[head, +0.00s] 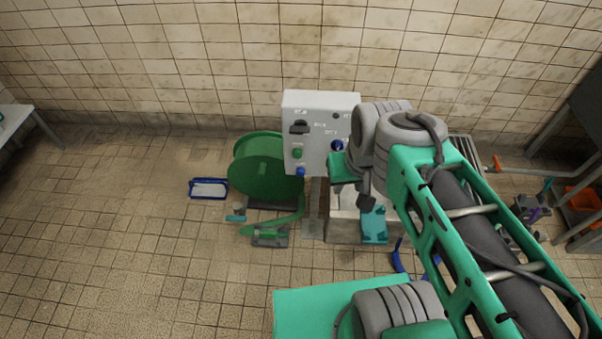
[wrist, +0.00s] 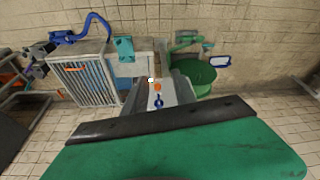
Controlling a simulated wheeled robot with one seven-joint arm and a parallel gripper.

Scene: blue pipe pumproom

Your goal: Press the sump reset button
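A pale control box (head: 322,108) stands by the tiled wall in the head view. Its front carries a black switch (head: 299,127), a green button (head: 297,153), a blue button (head: 300,171) and a dark blue knob (head: 337,145). The labels are too small to read, so I cannot tell which control is the sump reset button. My arm covers the box's right edge.
A green hose reel (head: 257,165) stands left of the box, with a blue-framed item (head: 208,188) on the floor beside it. A teal piece (head: 374,225) sits at the pale block (head: 343,228) below. A caged unit (wrist: 88,82) stands nearby.

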